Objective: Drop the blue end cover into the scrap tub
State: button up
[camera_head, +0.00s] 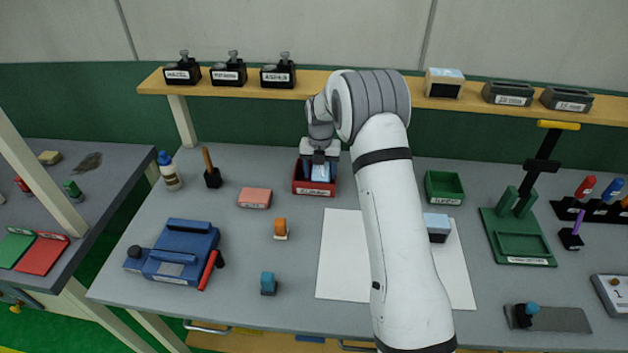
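A red tub (315,193) with a white label stands at the back middle of the table. My gripper (320,172) points down over it, with its fingertips at or inside the opening. A light blue piece (321,171) shows between or just behind the fingers; I cannot tell whether it is held or lies in the tub. A small blue piece (268,281) with a dark lower part stands at the front middle of the table. I cannot tell which blue piece is the end cover. The tub's label is too small to read.
An orange piece (281,227) and a pink block (255,198) are left of my arm. A blue machine (182,252) stands further left. A green tray (444,199), white sheet (338,262) and green fixture (515,236) are nearby. A shelf (345,84) runs above the back.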

jog(key=shift+o, duration=0.7)
jog(key=shift+d+r, duration=0.1)
jog(key=shift+r, duration=0.05)
jog(key=shift+w+r, duration=0.1)
jog(key=shift+d+r, duration=0.1)
